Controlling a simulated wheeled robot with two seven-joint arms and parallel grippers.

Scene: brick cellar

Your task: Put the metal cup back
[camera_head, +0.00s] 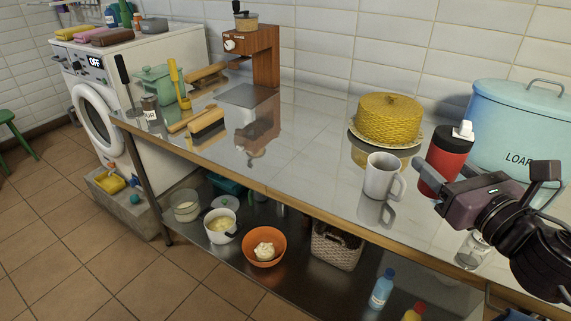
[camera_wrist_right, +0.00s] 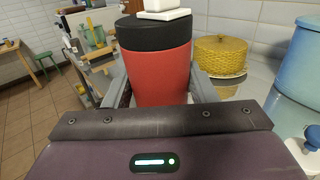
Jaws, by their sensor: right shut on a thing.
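A red cup (camera_head: 447,154) with a black band and a white piece on top is at the right of the head view. It looks most like the metal cup, though I cannot tell its material. My right gripper (camera_head: 440,187) is shut on it, and in the right wrist view the cup (camera_wrist_right: 158,75) stands upright between the two fingers. Its bottom is hidden, so I cannot tell whether it touches the counter. My left gripper is not in view.
A white mug (camera_head: 381,176) stands close left of the cup. A blue bread bin (camera_head: 520,120) stands at the right. A small glass jar (camera_head: 472,247) is below my gripper. The counter's middle (camera_head: 310,135) is clear.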

